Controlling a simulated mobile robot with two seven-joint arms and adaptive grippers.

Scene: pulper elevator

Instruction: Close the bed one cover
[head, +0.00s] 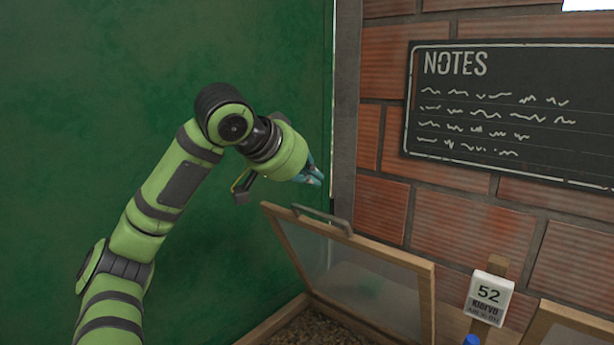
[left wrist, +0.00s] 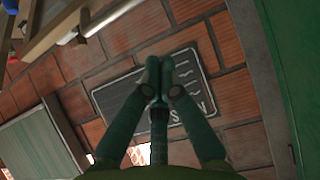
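The cover (head: 365,278) is a wood-framed clear panel, raised and tilted open above a bed of brown soil (head: 305,330). A grey bar handle (head: 322,221) sits on its upper edge. My left gripper (head: 316,177) is above and slightly left of the handle, apart from it in the picture. In the left wrist view the left gripper's teal fingers (left wrist: 157,82) come together at their tips with nothing seen between them. A wooden frame with a bar (left wrist: 75,32) shows at the top left there; I cannot tell for sure that it is this cover. My right gripper is not in view.
A green wall (head: 150,60) stands behind my left arm. A brick wall (head: 382,210) with a black notes board (head: 515,110) is behind the cover. A white sign marked 52 (head: 488,297) on a wooden post and another wooden frame (head: 570,325) are at the right.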

